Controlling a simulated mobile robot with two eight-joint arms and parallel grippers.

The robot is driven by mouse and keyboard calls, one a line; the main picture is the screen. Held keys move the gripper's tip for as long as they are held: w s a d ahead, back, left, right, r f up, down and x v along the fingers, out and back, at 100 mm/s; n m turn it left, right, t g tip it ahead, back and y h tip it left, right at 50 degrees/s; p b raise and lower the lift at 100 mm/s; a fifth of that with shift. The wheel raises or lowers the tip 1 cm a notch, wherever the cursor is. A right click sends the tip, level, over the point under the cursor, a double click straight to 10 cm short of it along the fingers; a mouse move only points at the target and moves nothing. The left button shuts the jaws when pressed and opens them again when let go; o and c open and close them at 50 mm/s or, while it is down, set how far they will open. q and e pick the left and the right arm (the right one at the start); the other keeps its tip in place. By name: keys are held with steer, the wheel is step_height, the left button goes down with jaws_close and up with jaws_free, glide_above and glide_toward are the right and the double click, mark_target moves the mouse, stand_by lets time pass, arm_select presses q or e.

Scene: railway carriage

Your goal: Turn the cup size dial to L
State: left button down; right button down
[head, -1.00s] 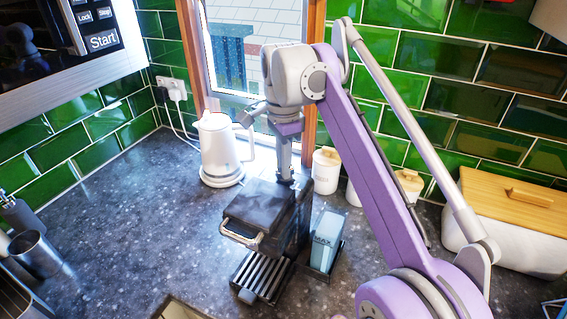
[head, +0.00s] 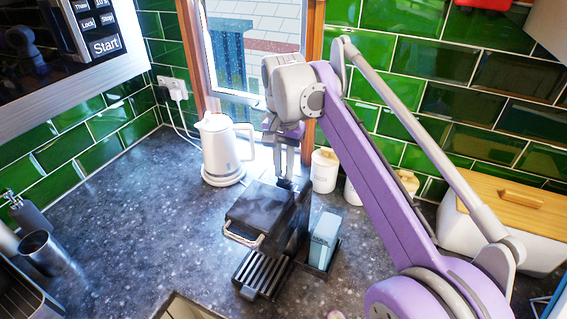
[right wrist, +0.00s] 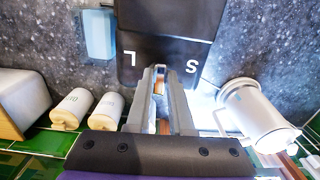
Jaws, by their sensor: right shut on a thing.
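The dark coffee machine (head: 258,213) stands on the counter, with a silver handle at its front and a slatted drip tray below. In the right wrist view its black top (right wrist: 170,52) carries a white L on the left and S on the right. My right gripper (head: 285,184) points down at the machine's back end. In the right wrist view my right gripper (right wrist: 160,72) has its fingers close together between L and S, shut on the small dial. The fingers mostly hide the dial, and I cannot tell its exact setting. My left gripper is out of view.
A white kettle (head: 221,150) stands left of the machine, by the window. A blue water tank (head: 324,238) is at its right. White canisters (head: 324,170) and a wood-lidded bread bin (head: 500,225) line the wall.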

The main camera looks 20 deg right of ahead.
mark_target(284, 172)
steer(key=n, duration=0.3)
steer(key=shift+n+p, duration=0.3)
steer(key=shift+p, duration=0.1)
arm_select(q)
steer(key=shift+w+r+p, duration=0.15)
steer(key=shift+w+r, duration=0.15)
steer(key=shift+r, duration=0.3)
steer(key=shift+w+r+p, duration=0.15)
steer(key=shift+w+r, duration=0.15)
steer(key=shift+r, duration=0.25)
arm_select(e)
steer(key=shift+d+n, duration=0.1)
steer(key=shift+n, duration=1.8)
steer(key=c, duration=0.8)
jaws_free()
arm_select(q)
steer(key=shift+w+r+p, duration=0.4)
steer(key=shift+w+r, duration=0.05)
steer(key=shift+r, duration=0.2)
arm_select(e)
step_height(284, 172, up, 8)
steer(key=shift+f, duration=0.25)
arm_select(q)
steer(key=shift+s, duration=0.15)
arm_select(e)
steer(key=shift+s+f, duration=0.1)
